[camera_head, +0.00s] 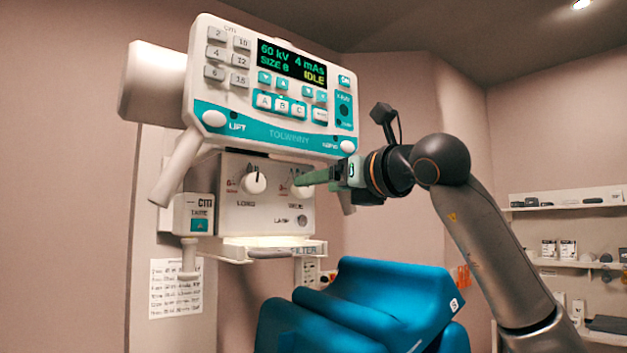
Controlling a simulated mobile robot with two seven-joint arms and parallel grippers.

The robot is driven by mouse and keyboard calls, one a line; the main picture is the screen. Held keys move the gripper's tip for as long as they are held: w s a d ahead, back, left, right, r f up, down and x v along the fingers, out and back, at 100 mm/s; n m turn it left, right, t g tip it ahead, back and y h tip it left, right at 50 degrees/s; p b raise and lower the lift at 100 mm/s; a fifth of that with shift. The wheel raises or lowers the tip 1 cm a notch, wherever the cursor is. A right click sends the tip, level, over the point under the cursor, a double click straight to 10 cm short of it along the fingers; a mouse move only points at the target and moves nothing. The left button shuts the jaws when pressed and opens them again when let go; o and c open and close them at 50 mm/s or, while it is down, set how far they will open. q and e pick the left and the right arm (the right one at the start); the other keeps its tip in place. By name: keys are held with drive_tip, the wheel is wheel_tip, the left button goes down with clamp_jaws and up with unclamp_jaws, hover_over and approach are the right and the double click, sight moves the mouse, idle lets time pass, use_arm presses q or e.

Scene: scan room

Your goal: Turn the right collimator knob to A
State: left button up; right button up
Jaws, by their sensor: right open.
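The collimator box (226,217) hangs under the control console and carries two white knobs. The left knob (254,182) is in plain view above the word LONG. The right knob (302,191) is partly covered by my right gripper (302,181), and its pointer and setting cannot be read. My right gripper comes in from the right with its green fingers open at the right knob. I cannot tell whether the fingers touch it. My left gripper is not in view.
The console (272,137) with its lit display overhangs the box, its handles reaching down on both sides. A LAMP button (302,220) sits below the right knob, and a ledge (262,243) juts out beneath. Blue draped padding (360,310) lies below right.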

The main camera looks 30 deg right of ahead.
sight(307, 191)
drive_tip(key=shift+w, duration=1.5)
drive_tip(key=shift+c, duration=0.2)
clamp_jaws()
